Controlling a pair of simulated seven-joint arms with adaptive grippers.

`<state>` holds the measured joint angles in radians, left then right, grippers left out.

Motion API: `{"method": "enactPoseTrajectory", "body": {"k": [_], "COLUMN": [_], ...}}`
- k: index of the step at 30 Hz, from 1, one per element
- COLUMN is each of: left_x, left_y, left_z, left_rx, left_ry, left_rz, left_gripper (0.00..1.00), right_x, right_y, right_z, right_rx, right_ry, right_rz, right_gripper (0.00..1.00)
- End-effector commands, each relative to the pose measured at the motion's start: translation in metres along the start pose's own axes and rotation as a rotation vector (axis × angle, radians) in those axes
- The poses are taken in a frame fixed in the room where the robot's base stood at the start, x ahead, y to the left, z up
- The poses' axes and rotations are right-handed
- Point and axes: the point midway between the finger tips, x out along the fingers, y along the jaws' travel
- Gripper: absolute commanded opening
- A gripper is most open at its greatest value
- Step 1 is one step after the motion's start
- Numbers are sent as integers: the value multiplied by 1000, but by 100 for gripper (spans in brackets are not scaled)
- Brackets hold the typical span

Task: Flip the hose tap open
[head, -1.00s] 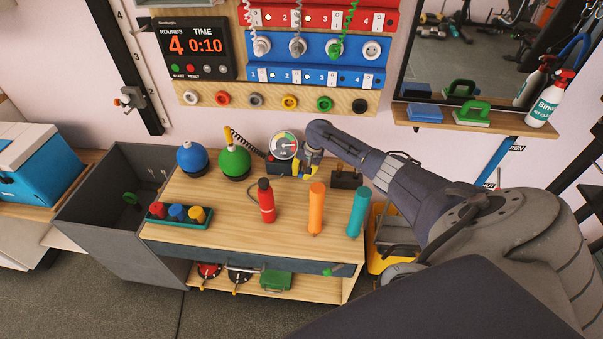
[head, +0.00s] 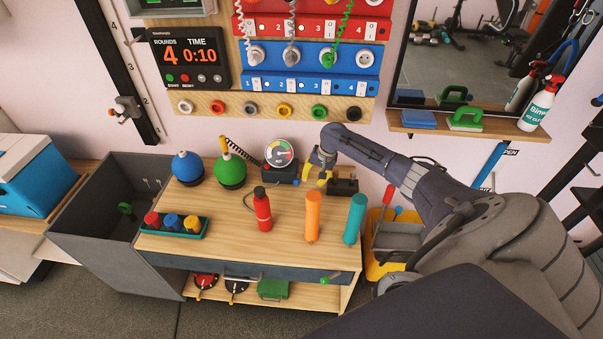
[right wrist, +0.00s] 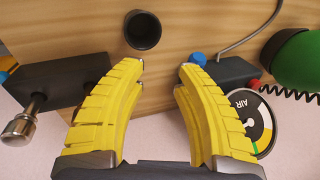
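The dark gauge box (head: 284,174) stands at the back of the wooden bench, with a round dial (head: 279,152). In the right wrist view, a blue-ended knob (right wrist: 198,58) sits at the end of this box (right wrist: 232,72), and a grey hose (right wrist: 252,34) runs from it. This looks like the hose tap; its setting is unclear. My right gripper (head: 319,181) is just right of the box. In the right wrist view its yellow fingers (right wrist: 161,68) are apart and empty, the right fingertip close by the knob; contact is unclear. My left gripper is not in view.
A dark round cup (right wrist: 143,29) is just beyond the fingertips. A black block (head: 342,186) with a metal lever (right wrist: 25,120) is beside the gripper. Red (head: 262,210), orange (head: 313,216) and teal (head: 355,219) cylinders stand in front. A green ball (head: 230,170) stands left.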

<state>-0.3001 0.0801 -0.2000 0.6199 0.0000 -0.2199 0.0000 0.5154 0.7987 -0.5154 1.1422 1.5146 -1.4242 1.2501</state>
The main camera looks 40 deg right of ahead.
Motion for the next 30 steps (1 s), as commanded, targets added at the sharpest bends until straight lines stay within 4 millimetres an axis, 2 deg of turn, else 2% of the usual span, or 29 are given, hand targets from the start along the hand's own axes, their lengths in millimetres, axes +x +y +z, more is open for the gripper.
{"method": "enactPoseTrajectory", "body": {"k": [1, 6, 12, 18, 26, 29, 30], "left_x": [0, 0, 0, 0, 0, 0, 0], "left_y": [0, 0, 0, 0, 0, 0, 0], "left_z": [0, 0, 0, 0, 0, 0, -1], "left_rx": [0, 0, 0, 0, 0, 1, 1], "left_ry": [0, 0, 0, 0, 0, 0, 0], "left_rz": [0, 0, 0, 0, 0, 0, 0], "left_gripper": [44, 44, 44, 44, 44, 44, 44], "right_x": [-3, -10, -16, -18, -18, -18, -18], "right_y": [10, 36, 54, 61, 62, 62, 61], "right_z": [0, 1, 1, 1, 1, 1, 2], "right_rx": [0, 1, -1, 1, 0, -3, -12], "right_ry": [0, 0, 0, -1, -1, -1, -3], "right_rz": [2, 1, 0, -1, -1, -1, 2], "right_gripper": [32, 32, 32, 32, 32, 44, 44]}}
